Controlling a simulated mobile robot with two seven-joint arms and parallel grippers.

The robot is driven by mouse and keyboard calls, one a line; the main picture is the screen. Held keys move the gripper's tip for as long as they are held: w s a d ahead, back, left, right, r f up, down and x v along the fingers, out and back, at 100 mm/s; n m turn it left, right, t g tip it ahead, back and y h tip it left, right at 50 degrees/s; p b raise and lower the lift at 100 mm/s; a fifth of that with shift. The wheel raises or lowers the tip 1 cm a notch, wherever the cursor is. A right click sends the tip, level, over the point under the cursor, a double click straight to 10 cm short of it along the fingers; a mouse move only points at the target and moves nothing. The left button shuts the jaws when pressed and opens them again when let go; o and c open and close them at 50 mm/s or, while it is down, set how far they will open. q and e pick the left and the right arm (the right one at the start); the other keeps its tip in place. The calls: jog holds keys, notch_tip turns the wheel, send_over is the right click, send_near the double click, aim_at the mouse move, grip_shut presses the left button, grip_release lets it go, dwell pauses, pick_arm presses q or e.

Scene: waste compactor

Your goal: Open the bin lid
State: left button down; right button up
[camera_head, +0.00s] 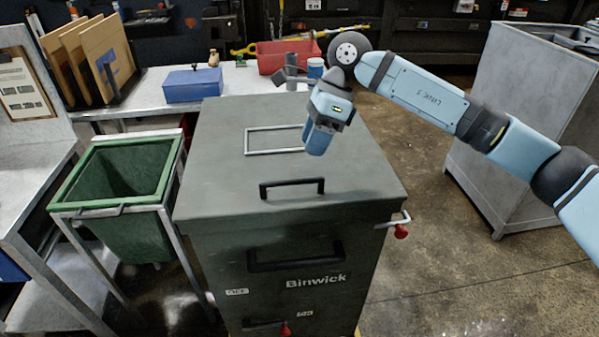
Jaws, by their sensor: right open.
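The bin (300,283) is a dark grey-green box labelled "Binwick" in the middle of the camera_head view. Its flat lid (225,175) is shut. A black bar handle (292,187) stands near the lid's front edge. A pale rectangular frame (247,142) lies on the lid farther back. My right gripper (317,147) comes in from the right and points down over the lid, behind and slightly right of the handle, apart from it. It is open and empty, though its fingers are hard to make out. My left gripper is not in view.
A second black handle (295,258) crosses the bin's front; a red-knobbed lever (401,231) sticks out at its right. A green open bin (150,236) stands left. Behind is a table with a blue box (192,84) and red tray (287,54). A grey cabinet (520,105) stands right.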

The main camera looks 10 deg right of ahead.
jog(key=x, duration=0.7)
jog(key=shift+a+f, duration=0.15)
jog(key=shift+f, duration=0.05)
grip_shut()
